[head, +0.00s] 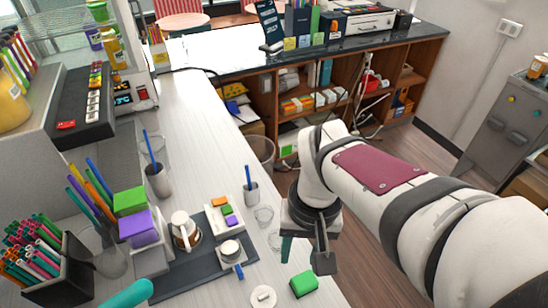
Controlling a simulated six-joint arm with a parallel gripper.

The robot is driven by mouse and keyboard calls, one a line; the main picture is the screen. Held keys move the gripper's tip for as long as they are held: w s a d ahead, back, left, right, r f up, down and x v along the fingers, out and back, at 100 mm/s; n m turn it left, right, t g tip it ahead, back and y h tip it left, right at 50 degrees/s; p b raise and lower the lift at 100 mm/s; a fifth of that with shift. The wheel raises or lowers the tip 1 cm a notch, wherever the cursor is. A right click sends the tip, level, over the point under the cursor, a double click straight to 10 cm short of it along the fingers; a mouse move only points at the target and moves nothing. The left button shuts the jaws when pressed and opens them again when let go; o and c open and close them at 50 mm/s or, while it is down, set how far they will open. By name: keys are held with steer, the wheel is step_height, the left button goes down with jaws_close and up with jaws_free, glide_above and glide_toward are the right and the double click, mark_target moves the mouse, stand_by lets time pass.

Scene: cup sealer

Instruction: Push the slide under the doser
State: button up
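My gripper (304,255) hangs at the right edge of the counter, to the right of the dark mat and apart from the things on it. A dark grey part and a teal part show at its end; whether it is open or shut is unclear. A small white round-topped unit (230,248) sits on the mat's right part, with a blue tab (239,271) at its front that may be the slide's handle. A white panel (228,217) with coloured buttons lies behind it. Machines with a green block (130,200) and a purple block (140,228) stand left; which unit is the doser is unclear.
A white and brown jug (184,231) stands on the mat (190,274). A green block (304,284) and a white disc (263,297) lie at the front. A teal rounded thing (128,294) is front left.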

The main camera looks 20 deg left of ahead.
mark_target(238, 269)
steer(key=w+a+f+n, duration=0.1)
steer(key=a+f+n, duration=0.15)
steer(key=a, duration=0.45)
steer(key=a+f+n, duration=0.2)
steer(key=a+n, duration=0.1)
steer(key=a, duration=0.4)
step_height(238, 269, down, 16)
steer(key=shift+r, duration=0.2)
jaws_close()
